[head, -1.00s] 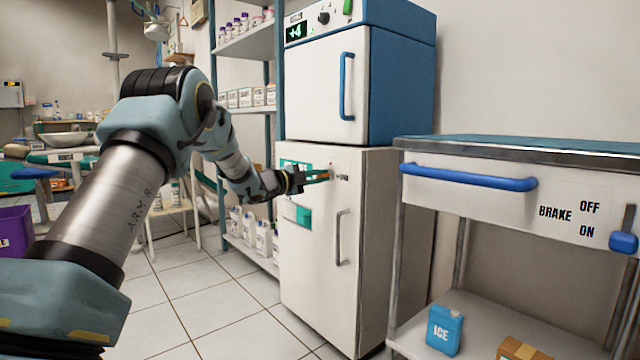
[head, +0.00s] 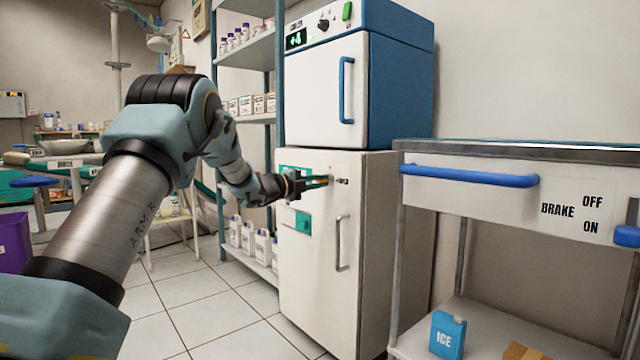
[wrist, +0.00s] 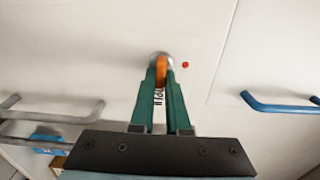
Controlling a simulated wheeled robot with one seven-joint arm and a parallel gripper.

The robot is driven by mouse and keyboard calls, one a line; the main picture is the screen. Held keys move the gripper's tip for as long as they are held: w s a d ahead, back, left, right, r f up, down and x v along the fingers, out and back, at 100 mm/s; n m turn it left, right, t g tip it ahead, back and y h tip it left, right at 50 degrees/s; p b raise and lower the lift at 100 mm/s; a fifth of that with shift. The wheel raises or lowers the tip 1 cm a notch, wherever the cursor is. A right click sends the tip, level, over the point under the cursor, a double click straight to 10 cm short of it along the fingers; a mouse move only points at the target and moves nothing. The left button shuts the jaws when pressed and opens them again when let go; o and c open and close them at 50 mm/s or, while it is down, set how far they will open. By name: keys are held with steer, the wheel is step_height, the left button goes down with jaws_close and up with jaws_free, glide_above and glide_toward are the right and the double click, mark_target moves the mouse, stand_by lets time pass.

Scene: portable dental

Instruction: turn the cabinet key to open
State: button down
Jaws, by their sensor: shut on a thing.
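The white cabinet (head: 312,268) stands below a blue and white cooler, its door closed, with a grey bar handle (head: 341,243). My gripper (head: 327,181) reaches the upper part of the cabinet door. In the wrist view my gripper (wrist: 161,85) has its green fingers closed around the orange key (wrist: 162,70), which sits in a round silver lock (wrist: 154,60). A red dot (wrist: 185,65) is just right of the lock. Lettering on the door is partly hidden behind the fingers.
The blue and white cooler (head: 325,90) sits on top of the cabinet. A cart with a blue handle (head: 470,177) stands to the right, with a blue ice pack (head: 447,335) on its lower shelf. Shelves with bottles (head: 262,245) are left of the cabinet. Tiled floor in front is clear.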

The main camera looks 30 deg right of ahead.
steer(key=c, duration=0.9)
jaws_free()
steer(key=s+a+p, duration=0.2)
steer(key=a+p, duration=0.1)
steer(key=a, duration=0.7)
steer(key=shift+a, duration=0.3)
